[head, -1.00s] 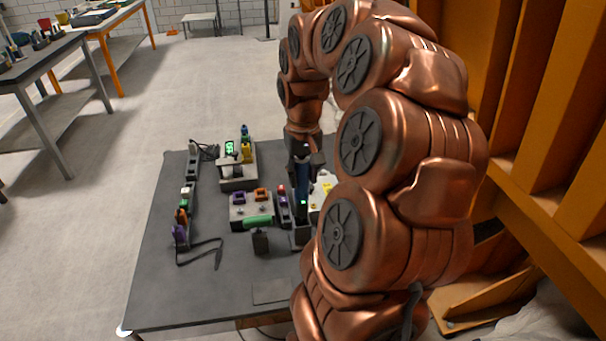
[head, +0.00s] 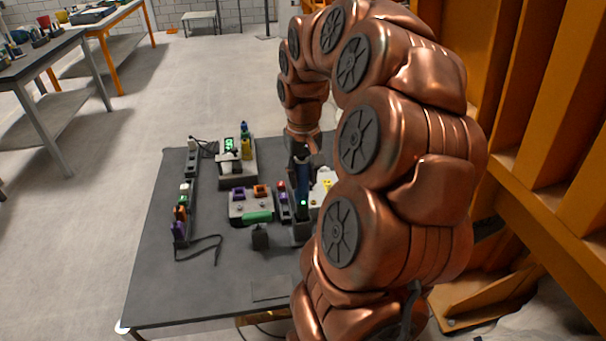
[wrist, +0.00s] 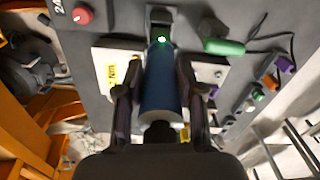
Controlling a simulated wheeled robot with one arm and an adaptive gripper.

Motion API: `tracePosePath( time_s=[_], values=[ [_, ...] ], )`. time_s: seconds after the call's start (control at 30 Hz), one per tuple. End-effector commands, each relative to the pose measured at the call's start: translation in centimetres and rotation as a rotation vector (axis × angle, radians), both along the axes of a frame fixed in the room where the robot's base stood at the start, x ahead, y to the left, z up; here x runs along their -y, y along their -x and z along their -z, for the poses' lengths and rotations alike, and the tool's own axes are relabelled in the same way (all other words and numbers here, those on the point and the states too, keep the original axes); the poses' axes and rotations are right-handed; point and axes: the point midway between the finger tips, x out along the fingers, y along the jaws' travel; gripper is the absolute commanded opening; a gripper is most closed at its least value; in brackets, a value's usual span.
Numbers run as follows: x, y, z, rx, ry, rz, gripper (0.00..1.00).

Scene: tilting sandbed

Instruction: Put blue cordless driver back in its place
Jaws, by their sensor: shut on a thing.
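The blue cordless driver (wrist: 160,82) is between the two fingers of my gripper (wrist: 157,92), which are shut on it. In the head view the driver (head: 303,178) stands roughly upright under my gripper (head: 301,156). Its far end meets a dark holder (head: 300,232) with a small lit green light. In the wrist view this end of the holder (wrist: 160,16) lies just beyond the driver. I cannot tell how deep the driver sits in it.
A grey block with purple and orange parts (head: 248,204), a unit with a green display (head: 237,172) and a power strip (head: 183,200) stand further left. The grey table's front left (head: 190,285) is clear.

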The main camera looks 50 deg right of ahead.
Motion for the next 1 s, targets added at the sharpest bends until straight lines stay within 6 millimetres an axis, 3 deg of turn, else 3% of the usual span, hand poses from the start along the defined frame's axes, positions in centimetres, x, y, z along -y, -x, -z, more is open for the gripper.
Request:
tracePosePath(
  time_s=[1.0],
  values=[
    [0.0, 0.0, 1.9, 0.002, 0.001, 0.000, 0.00]
  ],
)
